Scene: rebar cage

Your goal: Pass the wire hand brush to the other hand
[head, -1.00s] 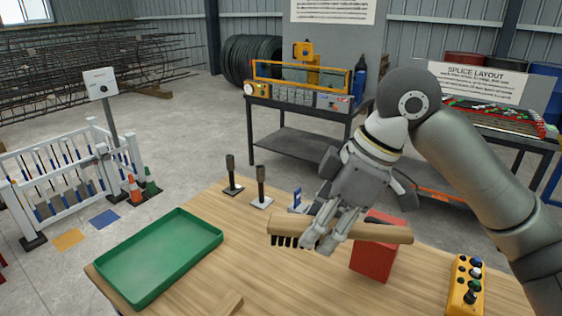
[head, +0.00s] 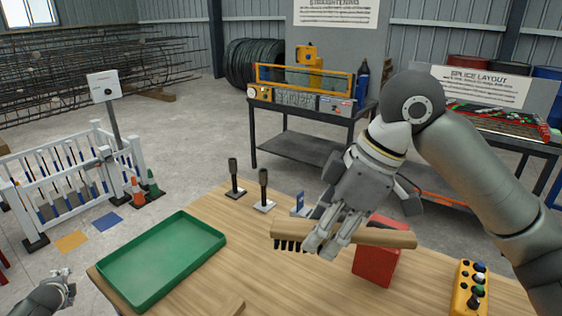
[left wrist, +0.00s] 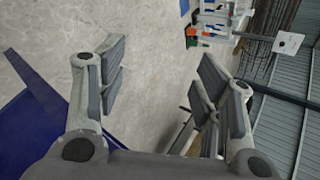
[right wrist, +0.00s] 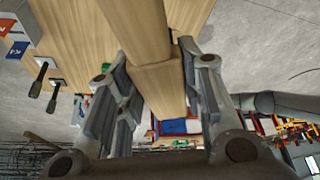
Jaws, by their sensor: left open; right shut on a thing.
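The wire hand brush (head: 385,236) has a tan wooden handle and dark bristles. In the head view it is held level above the table, bristles down at its left end. My right gripper (head: 328,242) is shut on its middle, and the handle sticks out to the right. In the right wrist view the brush's wood (right wrist: 158,80) runs between the fingers of my right gripper (right wrist: 160,95). My left gripper (head: 68,285) is at the lower left edge of the head view, left of the green tray and far from the brush. In the left wrist view its fingers (left wrist: 165,95) are apart and empty.
A green tray (head: 216,238) lies on the wooden table's left part. Two dark upright holders (head: 264,188) stand at the back. A red block (head: 376,266) stands below the brush handle. A yellow button box (head: 468,287) is at the right. Table space between tray and block is mostly clear.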

